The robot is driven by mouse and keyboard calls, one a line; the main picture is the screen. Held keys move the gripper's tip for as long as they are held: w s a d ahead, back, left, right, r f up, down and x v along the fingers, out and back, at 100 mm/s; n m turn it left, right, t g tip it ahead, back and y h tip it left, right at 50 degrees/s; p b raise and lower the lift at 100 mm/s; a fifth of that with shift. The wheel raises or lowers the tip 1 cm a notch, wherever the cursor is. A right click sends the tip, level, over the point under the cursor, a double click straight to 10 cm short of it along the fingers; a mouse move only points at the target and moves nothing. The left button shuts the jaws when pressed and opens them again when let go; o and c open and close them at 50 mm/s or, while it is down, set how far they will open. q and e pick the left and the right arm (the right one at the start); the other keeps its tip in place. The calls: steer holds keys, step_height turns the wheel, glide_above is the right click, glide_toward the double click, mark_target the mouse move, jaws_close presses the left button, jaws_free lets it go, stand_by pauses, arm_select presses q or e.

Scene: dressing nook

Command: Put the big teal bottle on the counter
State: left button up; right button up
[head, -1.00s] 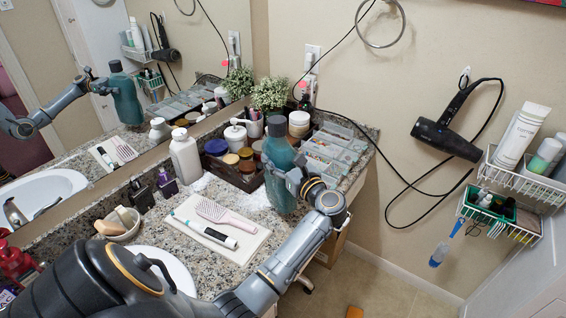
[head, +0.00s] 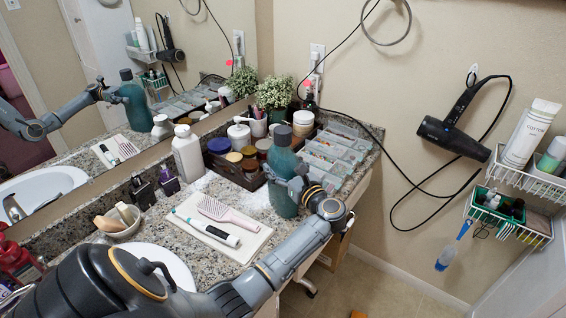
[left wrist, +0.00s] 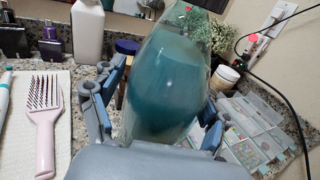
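The big teal bottle (head: 282,165), with a dark grey cap, is upright over the front part of the granite counter (head: 205,262). My left gripper (head: 288,181) reaches it from the front right, with its fingers closed around the lower body. In the left wrist view the bottle (left wrist: 165,85) fills the middle between the two finger sets. Its base is low at the counter surface; I cannot tell whether it touches. My right gripper is not in view.
A white mat (head: 250,241) with a pink hairbrush (head: 228,213) and toothbrush lies left of the bottle. A dark tray of jars (head: 234,172) stands behind it, a clear organizer (head: 335,150) to its right. A hair dryer (head: 455,130) hangs on the wall.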

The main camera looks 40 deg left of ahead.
mark_target(294, 176)
arm_select(q)
steer(key=shift+o, duration=0.8)
steer(key=shift+r, duration=0.1)
steer(key=b+v, duration=0.2)
steer(key=v, duration=0.9)
steer(key=shift+d, duration=0.1)
steer(key=shift+s+d+r, duration=0.1)
steer(key=shift+s+d, duration=0.1)
steer(key=shift+d, duration=0.15)
